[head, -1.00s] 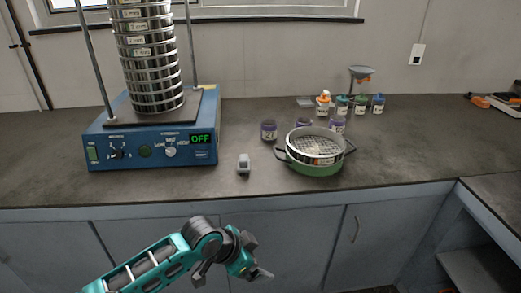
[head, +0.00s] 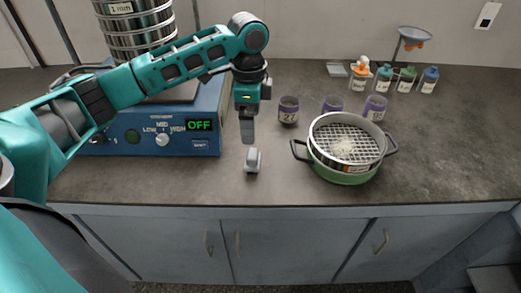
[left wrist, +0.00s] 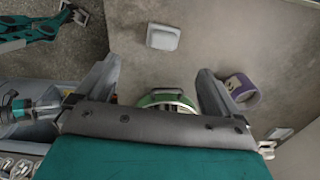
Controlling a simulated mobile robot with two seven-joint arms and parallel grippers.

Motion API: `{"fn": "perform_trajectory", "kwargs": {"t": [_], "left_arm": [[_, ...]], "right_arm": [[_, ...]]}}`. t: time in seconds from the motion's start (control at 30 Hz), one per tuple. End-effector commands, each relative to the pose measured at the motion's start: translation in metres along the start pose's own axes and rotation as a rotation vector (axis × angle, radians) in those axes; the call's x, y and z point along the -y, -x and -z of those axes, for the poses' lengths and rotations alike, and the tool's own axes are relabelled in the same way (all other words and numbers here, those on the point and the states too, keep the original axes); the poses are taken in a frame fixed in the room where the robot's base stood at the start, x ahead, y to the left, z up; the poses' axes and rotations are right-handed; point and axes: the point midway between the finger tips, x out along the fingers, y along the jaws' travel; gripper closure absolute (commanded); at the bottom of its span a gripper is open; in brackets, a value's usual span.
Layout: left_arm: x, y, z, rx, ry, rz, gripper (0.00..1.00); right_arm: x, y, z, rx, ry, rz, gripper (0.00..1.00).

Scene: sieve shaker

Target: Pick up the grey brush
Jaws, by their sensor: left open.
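The grey brush (head: 252,160), a small light grey block, lies on the dark counter near its front edge. It also shows in the left wrist view (left wrist: 163,37), at the top, beyond the fingers. My left gripper (head: 247,128) points down in the head view, just behind and slightly left of the brush. In the left wrist view its two fingers (left wrist: 158,85) are spread apart, with the brush outside them. It is open and empty.
A green pan (head: 347,175) with a sieve stands right of the brush. Small bottles (head: 383,82) and a funnel (head: 414,33) stand at the back. The right counter is clear.

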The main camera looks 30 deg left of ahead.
Motion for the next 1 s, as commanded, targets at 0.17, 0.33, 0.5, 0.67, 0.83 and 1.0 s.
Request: {"fn": "perform_trajectory", "kwargs": {"t": [0.17, 0.33, 0.5, 0.67, 0.83, 1.0], "left_arm": [[-0.001, -0.028, -0.002, 0.007, 0.000, -0.006, 0.04], [0.000, -0.059, -0.001, 0.004, -0.001, -0.004, 0.04], [0.000, -0.074, 0.000, 0.002, 0.000, -0.003, 0.04], [0.004, -0.089, 0.000, 0.003, 0.001, -0.003, 0.04], [0.008, -0.115, 0.001, 0.003, 0.000, -0.002, 0.04], [0.008, -0.127, 0.001, 0.002, -0.001, 0.000, 0.04]], "right_arm": [[0.000, -0.002, -0.003, 0.001, 0.000, 0.000, 0.57], [0.000, -0.004, -0.006, 0.002, 0.000, 0.000, 0.57], [0.000, -0.004, -0.007, 0.002, 0.000, 0.000, 0.57], [0.000, -0.005, -0.009, 0.002, 0.000, 0.000, 0.57], [0.000, -0.007, -0.012, 0.002, 0.000, 0.000, 0.57], [0.000, -0.008, -0.012, 0.002, 0.000, 0.000, 0.57]]}}
